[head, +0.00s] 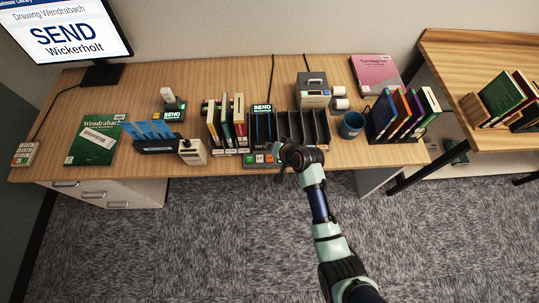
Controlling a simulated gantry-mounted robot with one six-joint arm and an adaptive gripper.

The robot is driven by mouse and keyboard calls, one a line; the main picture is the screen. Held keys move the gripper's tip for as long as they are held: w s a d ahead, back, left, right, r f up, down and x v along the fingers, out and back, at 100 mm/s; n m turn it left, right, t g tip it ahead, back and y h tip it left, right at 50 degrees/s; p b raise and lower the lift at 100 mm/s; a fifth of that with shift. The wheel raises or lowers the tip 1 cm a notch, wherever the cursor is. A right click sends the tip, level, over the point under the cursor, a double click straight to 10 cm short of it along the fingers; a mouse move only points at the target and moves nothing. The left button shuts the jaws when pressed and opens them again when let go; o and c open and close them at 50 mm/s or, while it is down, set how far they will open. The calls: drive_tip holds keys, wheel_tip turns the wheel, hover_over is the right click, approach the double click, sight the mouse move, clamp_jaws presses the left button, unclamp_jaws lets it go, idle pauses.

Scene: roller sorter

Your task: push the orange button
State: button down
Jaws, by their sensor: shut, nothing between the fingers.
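A small grey button panel (248,164) sits at the front edge of the desk, below the SEND label, with several small coloured buttons. A pale button and a green one show on it. I cannot clearly make out an orange button at this size, and my gripper may cover part of the panel. My gripper (279,163) is shut and empty, at the panel's right end by the desk edge. I cannot tell whether it touches the panel.
Dark sorter bays (290,126) stand behind my gripper. Upright books (226,122) are to the left, and a blue mug (352,125) and a book rack (398,115) to the right. A green book (95,139) lies at the left.

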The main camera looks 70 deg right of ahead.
sight(271, 159)
wheel_tip(271, 159, down, 6)
drive_tip(key=b, duration=0.4)
drive_tip(key=shift+f, duration=0.2)
drive_tip(key=shift+f, duration=0.1)
idle(0.9)
drive_tip(key=shift+f+b, duration=0.3)
drive_tip(key=shift+b, duration=0.1)
drive_tip(key=shift+f+b, duration=0.3)
drive_tip(key=shift+f, duration=0.2)
idle(0.5)
drive_tip(key=shift+r, duration=0.1)
drive_tip(key=shift+r+p, duration=0.8)
drive_tip(key=shift+p, duration=0.2)
wheel_tip(271, 159, up, 5)
drive_tip(key=p, duration=0.5)
drive_tip(key=shift+r, duration=0.1)
